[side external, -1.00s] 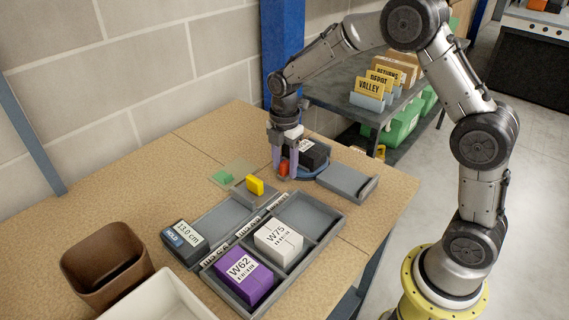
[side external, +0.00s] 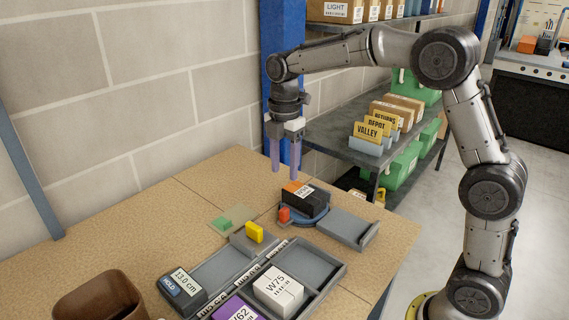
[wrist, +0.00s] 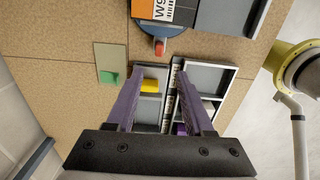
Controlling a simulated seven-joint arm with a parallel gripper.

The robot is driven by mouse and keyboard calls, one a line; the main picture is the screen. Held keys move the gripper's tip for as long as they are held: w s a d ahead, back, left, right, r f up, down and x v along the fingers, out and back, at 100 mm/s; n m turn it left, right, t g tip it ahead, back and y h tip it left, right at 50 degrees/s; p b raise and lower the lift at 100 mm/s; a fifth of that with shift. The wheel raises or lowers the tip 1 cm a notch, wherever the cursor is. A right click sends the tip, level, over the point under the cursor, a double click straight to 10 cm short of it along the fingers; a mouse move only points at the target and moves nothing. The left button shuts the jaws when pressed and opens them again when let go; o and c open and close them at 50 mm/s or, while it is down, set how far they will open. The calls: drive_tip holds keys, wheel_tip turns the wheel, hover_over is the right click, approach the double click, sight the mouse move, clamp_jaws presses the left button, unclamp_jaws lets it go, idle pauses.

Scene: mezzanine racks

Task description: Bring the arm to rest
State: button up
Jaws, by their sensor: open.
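My gripper (side external: 284,162) hangs above the back of the workbench, fingers pointing down, open and empty. In the wrist view its two purple fingers (wrist: 158,98) stand apart with nothing between them at their height. Below and to its right in the side view, a black box with an orange and white label (side external: 304,197) sits on a round blue scale-like base (side external: 312,220). The fingers are clear of all of these.
A divided grey tray (side external: 330,268) holds a white W75 box (side external: 278,288) and a purple W62 box (side external: 232,312). Near it are a yellow block (side external: 254,232), a green piece (side external: 222,222), a HOLD display (side external: 182,288) and a brown bin (side external: 98,300). A blue post (side external: 283,40) stands behind my gripper.

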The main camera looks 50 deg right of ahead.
drive_tip(key=shift+r, duration=0.15)
drive_tip(key=s+a+r+m+t, duration=0.1)
drive_tip(key=s+r+m+t, duration=0.2)
drive_tip(key=s+r, duration=0.9)
drive_tip(key=s+f+m+t, duration=0.2)
drive_tip(key=s+f+m, duration=0.8)
drive_tip(key=s+m, duration=0.5)
drive_tip(key=shift+a+t, duration=0.2)
drive_tip(key=shift+t, duration=0.1)
